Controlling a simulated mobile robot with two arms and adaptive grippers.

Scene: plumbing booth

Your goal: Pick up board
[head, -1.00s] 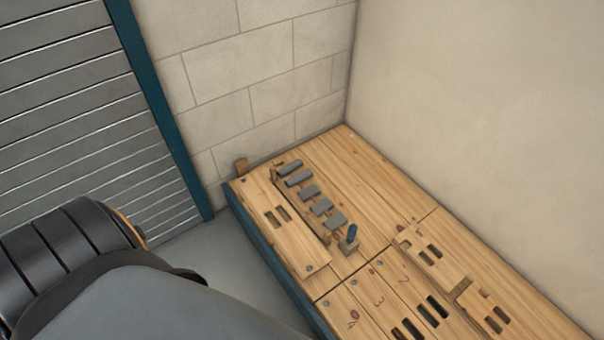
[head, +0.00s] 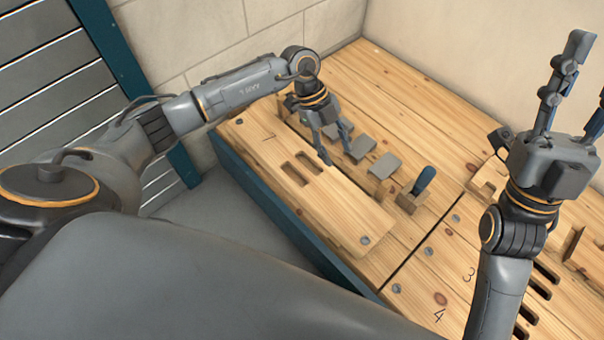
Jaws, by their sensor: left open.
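A long pale wooden board (head: 310,190) with two slots and the number 1 lies on the near left part of the wooden bench (head: 408,88). My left gripper (head: 336,157) is open and points down over the far long edge of this board. One fingertip is close to the edge beside the slots; I cannot tell whether it touches. The gripper hides part of the board's far edge. My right gripper (head: 588,85) is open and empty, with its fingers pointing up at the right; one finger is partly cut off by the frame.
Grey blocks (head: 384,165) stand in a row behind the board. A blue-handled peg (head: 424,180) stands at the row's right end. Slotted boards lie at the right, partly hidden by my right arm. Walls close off the back; the far bench top is clear.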

